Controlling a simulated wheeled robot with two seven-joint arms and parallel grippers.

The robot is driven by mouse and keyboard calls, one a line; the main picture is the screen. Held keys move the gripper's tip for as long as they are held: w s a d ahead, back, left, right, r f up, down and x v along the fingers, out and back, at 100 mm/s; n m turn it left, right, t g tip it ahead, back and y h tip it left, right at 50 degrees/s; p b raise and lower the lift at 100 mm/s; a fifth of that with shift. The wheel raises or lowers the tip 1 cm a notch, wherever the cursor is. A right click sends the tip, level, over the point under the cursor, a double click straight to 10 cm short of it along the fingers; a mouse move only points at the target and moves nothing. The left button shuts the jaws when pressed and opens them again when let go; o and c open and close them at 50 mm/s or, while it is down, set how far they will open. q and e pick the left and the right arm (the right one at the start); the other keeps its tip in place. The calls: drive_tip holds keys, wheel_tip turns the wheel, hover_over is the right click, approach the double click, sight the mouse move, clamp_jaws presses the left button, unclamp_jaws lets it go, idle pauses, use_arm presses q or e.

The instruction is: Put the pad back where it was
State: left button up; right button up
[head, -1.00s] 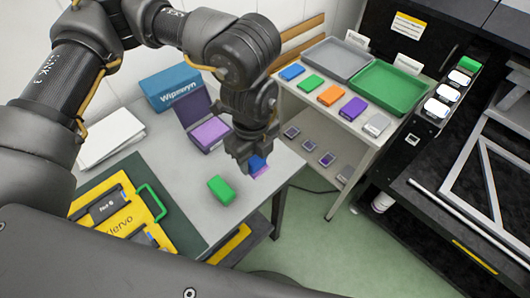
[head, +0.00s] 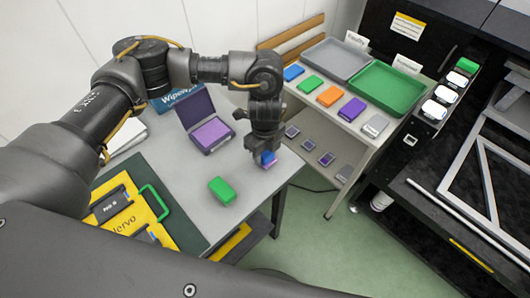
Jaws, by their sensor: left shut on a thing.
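My left gripper (head: 264,152) points down over the right part of the grey table (head: 235,208). It is shut on a small blue pad (head: 268,158) with a pinkish-purple underside. The fingers hide part of the pad, and I cannot tell whether it touches the table. An open dark case with a purple inside (head: 210,134) lies to the left of the gripper. A green block (head: 222,190) lies nearer, toward the table's front. My right gripper is not in view.
A white shelf unit to the right bears a grey tray (head: 338,58), a green tray (head: 412,86) and a row of coloured blocks, including an orange one (head: 330,96). A yellow case (head: 124,209) lies at the table's left. The table between case and green block is clear.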

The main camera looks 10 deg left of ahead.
use_arm(q)
drive_tip(key=shift+f, duration=0.3)
drive_tip(key=shift+f, duration=0.2)
drive_tip(key=o, duration=0.9)
drive_tip(key=shift+r, duration=0.15)
wheel_tip(320, 180, up, 12)
drive_tip(key=shift+r+b, duration=0.1)
drive_tip(key=shift+b, duration=0.35)
